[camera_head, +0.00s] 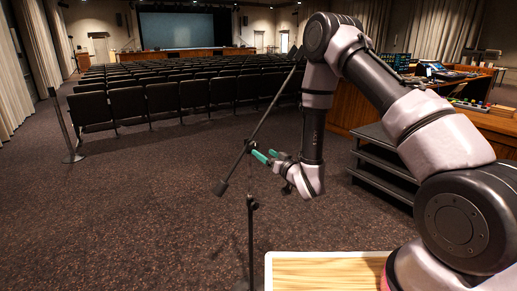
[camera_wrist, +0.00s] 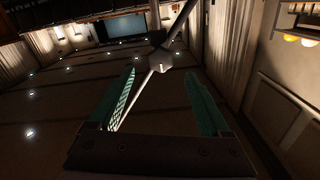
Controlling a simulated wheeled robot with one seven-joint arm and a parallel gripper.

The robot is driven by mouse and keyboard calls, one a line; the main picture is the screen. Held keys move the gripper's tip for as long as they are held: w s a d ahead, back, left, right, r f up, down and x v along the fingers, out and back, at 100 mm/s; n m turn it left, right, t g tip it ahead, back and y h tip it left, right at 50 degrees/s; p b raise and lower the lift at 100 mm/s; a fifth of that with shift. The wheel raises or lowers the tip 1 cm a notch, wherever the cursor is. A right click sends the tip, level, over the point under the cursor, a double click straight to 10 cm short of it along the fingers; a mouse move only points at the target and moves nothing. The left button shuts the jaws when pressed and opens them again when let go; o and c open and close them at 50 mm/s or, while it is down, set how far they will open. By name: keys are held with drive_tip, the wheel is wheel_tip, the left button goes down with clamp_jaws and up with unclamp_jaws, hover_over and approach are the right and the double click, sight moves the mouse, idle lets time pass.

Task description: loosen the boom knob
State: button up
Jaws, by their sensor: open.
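A dark microphone stand (camera_head: 251,235) stands upright in front of me. Its thin boom (camera_head: 272,108) slants from lower left, with a dark counterweight (camera_head: 221,188), to upper right. The boom clamp with its knob (camera_head: 249,146) sits where boom and upright meet; the clamp also shows in the wrist view (camera_wrist: 158,60), and I cannot make out the knob's exact shape. My gripper (camera_head: 266,155) is open, its teal fingers right beside the clamp. In the wrist view, the clamp lies between and slightly beyond the fingertips (camera_wrist: 160,74). I cannot tell whether either finger touches it.
A pale wooden top (camera_head: 325,272) is below my arm. Dark steps (camera_head: 385,160) and a wooden desk (camera_head: 350,105) with mixing gear stand at right. Rows of black seats (camera_head: 165,98) fill the back. A thin post (camera_head: 65,125) stands at left. The carpet around the stand is clear.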

sight(255, 147)
drive_tip(key=x, duration=0.6)
drive_tip(key=shift+w+a, duration=0.2)
drive_tip(key=shift+a, duration=0.1)
clamp_jaws()
